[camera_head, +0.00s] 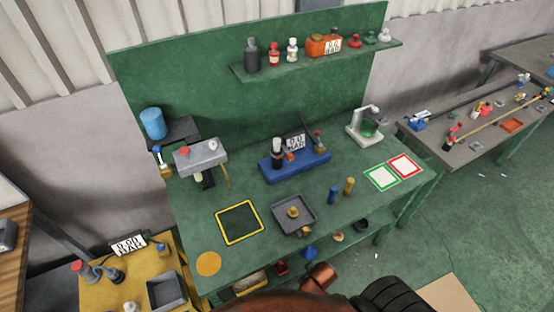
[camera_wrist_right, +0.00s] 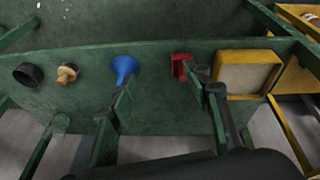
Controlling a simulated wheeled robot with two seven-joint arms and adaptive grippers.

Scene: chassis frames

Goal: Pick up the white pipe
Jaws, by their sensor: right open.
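I cannot pick out a white pipe in either view. In the head view, a long dark pipe and a yellow pipe (camera_head: 500,117) lie on the grey table at the right. My right gripper (camera_wrist_right: 158,82) shows in the right wrist view. Its dark fingers are spread wide with nothing between them. They are over the green lower shelf (camera_wrist_right: 150,120), near a blue funnel (camera_wrist_right: 124,67) and a red block (camera_wrist_right: 181,66); I cannot tell how far apart they are in depth. My left gripper is not in view.
The green workbench (camera_head: 345,215) holds a grey tray (camera_head: 280,216), a blue stand (camera_head: 305,165) and a grey press (camera_head: 205,157). Bottles line its upper shelf (camera_head: 290,70). A yellow cart (camera_head: 95,296) stands at left. Green floor (camera_head: 480,210) is open at right.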

